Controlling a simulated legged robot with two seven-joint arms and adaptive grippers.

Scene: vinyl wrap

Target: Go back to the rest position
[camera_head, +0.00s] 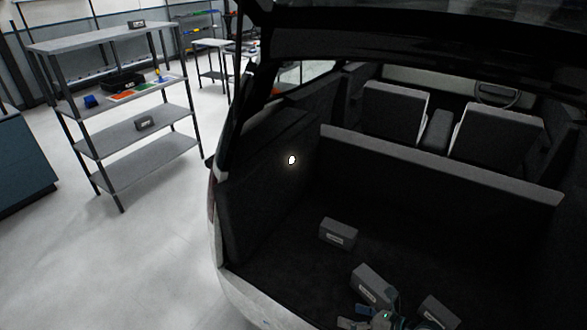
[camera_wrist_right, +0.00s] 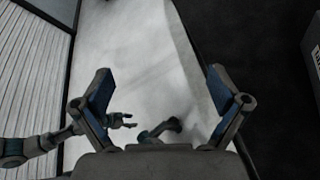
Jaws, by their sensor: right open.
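My right gripper (camera_head: 374,313) is at the bottom of the head view, low over the rear of the open car trunk, close to two grey boxes. In the right wrist view its two fingers (camera_wrist_right: 159,88) stand wide apart with nothing between them. Pale floor and the light edge of the car show beyond the fingers. In the same view, parts of another arm of mine (camera_wrist_right: 32,146) show small at the lower left, with what looks like a gripper; its finger state is unclear. My left gripper does not show in the head view.
The car trunk (camera_head: 290,250) holds a grey box (camera_head: 338,234), a second one (camera_head: 372,281) beside my right gripper and a third (camera_head: 440,311) at its right. The raised tailgate (camera_head: 400,40) hangs above. A shelf rack (camera_head: 135,140) stands left; floor between is clear.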

